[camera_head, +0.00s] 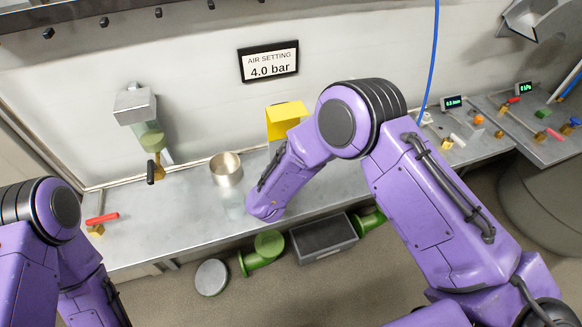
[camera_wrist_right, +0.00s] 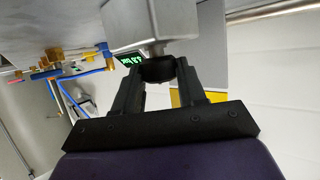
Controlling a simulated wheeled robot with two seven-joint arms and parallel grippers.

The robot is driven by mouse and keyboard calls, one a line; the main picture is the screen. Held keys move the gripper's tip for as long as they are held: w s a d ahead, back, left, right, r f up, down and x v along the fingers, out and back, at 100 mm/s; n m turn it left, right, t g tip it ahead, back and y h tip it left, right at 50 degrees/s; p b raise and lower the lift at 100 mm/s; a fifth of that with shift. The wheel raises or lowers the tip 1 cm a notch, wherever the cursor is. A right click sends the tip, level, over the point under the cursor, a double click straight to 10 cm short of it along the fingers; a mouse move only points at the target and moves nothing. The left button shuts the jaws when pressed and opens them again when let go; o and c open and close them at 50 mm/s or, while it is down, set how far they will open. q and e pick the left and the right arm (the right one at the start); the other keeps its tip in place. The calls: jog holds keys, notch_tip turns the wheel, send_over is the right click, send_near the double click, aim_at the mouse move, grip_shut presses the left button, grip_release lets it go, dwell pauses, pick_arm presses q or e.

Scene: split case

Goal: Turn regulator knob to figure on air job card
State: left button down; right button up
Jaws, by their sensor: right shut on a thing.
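The air job card (camera_head: 268,61) on the back wall reads "AIR SETTING 4.0 bar". In the right wrist view, the dark round regulator knob (camera_wrist_right: 157,70) sits under a grey regulator body (camera_wrist_right: 148,24). My right gripper (camera_wrist_right: 158,78) is shut on this knob, one finger on each side. A small display with green digits (camera_wrist_right: 131,60) stands beside the body; its figure is tilted and too small to read surely. In the head view, my right arm hides the regulator, the knob and the gripper. My left arm is at the left edge, with its gripper out of view.
On the bench stand a metal cup (camera_head: 226,168) and a red-handled valve (camera_head: 101,220). A grey-green fitting (camera_head: 140,115) hangs on the wall. A yellow piece (camera_head: 287,119) is behind my right arm. A blue hose (camera_head: 432,60) hangs at right. Green pipes and a dark bin (camera_head: 323,238) lie below.

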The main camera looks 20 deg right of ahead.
jog(key=shift+m+h, duration=0.3)
jog(key=shift+h, duration=0.1)
jog(key=o, duration=1.1)
jog(key=shift+w, duration=0.1)
jog(key=shift+c, duration=0.2)
jog(key=b+v, duration=0.2)
jog(key=v, duration=0.8)
jog(key=shift+r, duration=0.15)
jog(key=shift+a, duration=0.1)
